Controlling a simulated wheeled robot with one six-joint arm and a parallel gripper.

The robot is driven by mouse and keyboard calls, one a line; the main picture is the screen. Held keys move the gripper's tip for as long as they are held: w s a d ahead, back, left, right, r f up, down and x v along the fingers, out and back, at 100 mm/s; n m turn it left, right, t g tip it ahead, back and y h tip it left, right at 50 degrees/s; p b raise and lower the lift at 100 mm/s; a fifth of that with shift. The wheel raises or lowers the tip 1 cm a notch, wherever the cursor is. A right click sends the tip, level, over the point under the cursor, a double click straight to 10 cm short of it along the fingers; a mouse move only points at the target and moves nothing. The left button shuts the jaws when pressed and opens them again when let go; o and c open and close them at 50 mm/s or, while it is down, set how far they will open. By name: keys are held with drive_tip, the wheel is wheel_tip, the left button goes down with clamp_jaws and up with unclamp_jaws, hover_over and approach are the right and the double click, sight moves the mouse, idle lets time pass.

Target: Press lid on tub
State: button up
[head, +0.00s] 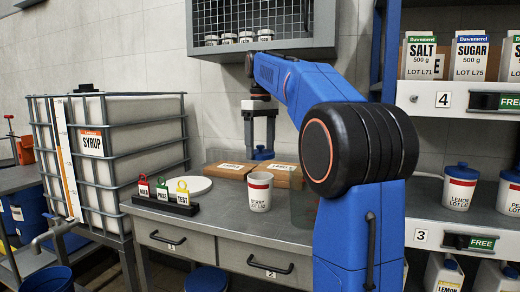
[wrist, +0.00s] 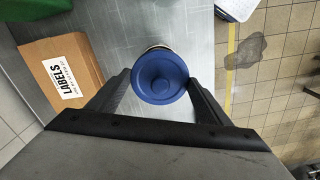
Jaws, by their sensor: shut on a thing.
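The blue round lid (head: 262,154) with a knob hangs level between the fingers of my gripper (head: 259,144), which is shut on it. In the wrist view the lid (wrist: 160,76) sits between both black fingertips. The white tub (head: 260,194) with a red band and a berry label stands upright on the grey bench. In the head view the lid appears above the tub's open rim, with a gap between them. A thin pale edge shows past the lid in the wrist view; most of what lies under the lid is hidden.
Cardboard label boxes (head: 229,168) lie behind the tub. A white disc (head: 191,187) and a black stand (head: 165,204) with three coloured tags are to its left. Lidded tubs (head: 460,187) stand on the right shelf. A mesh cabinet (head: 262,22) hangs above.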

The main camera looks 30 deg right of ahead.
drive_tip(key=shift+f, duration=2.9)
drive_tip(key=shift+f, duration=0.15)
drive_tip(key=o, duration=1.3)
drive_tip(key=shift+c, duration=0.2)
drive_tip(key=shift+r, duration=3.5)
